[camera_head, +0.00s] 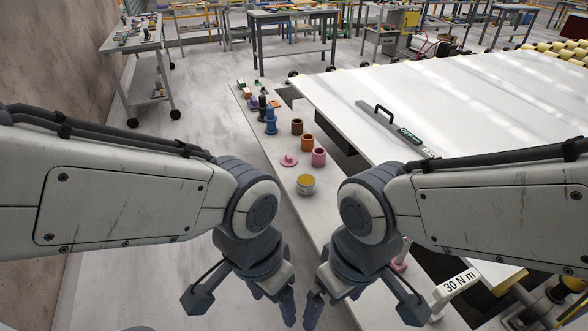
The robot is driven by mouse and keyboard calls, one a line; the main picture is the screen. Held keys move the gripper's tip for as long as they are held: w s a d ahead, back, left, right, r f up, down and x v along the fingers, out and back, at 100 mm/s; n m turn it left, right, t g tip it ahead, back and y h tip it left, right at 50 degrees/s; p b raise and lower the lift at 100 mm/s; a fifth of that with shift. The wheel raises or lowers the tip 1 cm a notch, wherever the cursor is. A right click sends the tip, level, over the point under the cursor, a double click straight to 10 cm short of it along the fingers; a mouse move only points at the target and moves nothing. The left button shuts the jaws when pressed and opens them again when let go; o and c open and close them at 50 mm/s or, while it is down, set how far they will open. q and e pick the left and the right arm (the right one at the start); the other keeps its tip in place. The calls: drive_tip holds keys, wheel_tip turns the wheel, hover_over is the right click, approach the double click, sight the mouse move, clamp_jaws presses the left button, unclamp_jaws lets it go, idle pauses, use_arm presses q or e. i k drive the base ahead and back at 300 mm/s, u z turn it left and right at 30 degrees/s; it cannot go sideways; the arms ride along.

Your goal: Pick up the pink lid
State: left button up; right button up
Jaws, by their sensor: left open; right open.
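The pink lid (289,160) is a small flat disc with a knob on top. It lies on the narrow light shelf (268,136), left of an open pink cup (319,157). My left gripper (288,309) is in the lower middle of the head view, open and empty, nearer to me than the lid. My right gripper (312,312) is just right of it, also open and empty, its fingers pointing down. Both are well apart from the lid. The lid is in full view.
A tin with a yellow top (305,184) stands just nearer than the lid. Orange (307,142) and brown (297,127) cups and a blue bottle-like object (271,121) stand farther back. The large white slab (470,95) lies to the right, bearing a long bar with a handle (392,127).

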sight(288, 160)
drive_tip(key=u, duration=1.15)
drive_tip(key=i, duration=2.4)
drive_tip(key=z, duration=3.15)
